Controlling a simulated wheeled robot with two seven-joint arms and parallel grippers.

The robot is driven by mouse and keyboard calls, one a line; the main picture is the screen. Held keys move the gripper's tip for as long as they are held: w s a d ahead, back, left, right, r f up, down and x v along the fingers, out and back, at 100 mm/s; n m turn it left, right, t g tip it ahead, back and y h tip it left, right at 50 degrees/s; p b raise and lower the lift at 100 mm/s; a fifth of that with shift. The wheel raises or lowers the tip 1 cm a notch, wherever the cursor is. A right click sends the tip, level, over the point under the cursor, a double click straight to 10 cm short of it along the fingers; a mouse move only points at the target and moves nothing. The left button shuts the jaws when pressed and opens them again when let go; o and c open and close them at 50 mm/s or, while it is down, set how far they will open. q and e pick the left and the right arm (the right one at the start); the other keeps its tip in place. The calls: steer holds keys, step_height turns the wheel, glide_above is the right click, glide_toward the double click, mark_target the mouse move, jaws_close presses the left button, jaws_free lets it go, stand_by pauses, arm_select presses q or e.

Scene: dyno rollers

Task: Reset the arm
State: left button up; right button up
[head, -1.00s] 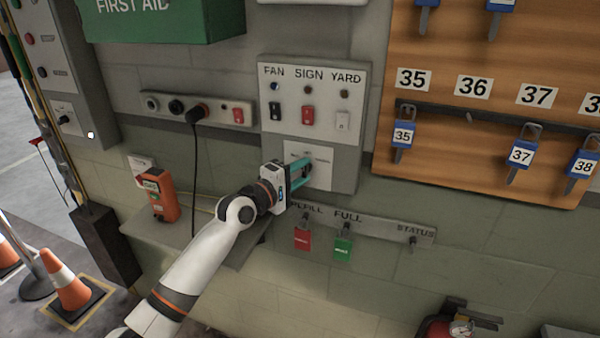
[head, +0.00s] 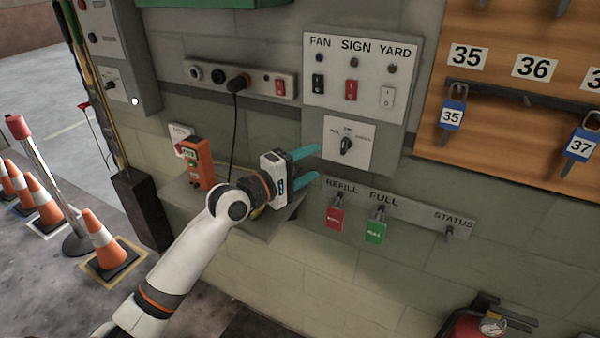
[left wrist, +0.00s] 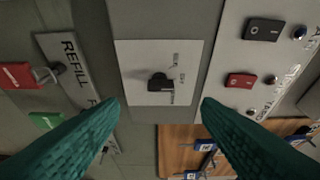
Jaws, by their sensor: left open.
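My left gripper (head: 306,170) is open and empty, with its teal fingers spread in front of the wall. It stands just left of and a little below a black rotary knob (head: 346,146) on a white plate, and is apart from it. In the left wrist view the knob (left wrist: 160,82) shows ahead, between and beyond the two open fingers (left wrist: 150,125). My left arm reaches up from the bottom of the head view. My right gripper is not in view.
Above the knob is a FAN, SIGN and YARD switch panel (head: 362,75). Below hang a red REFILL tag (head: 335,219) and a green FULL tag (head: 376,232). An orange device (head: 198,163) stands on a shelf (head: 255,228) by my arm. A key board (head: 500,120) is right.

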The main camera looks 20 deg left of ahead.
arm_select(q)
steer(key=shift+v, duration=1.1)
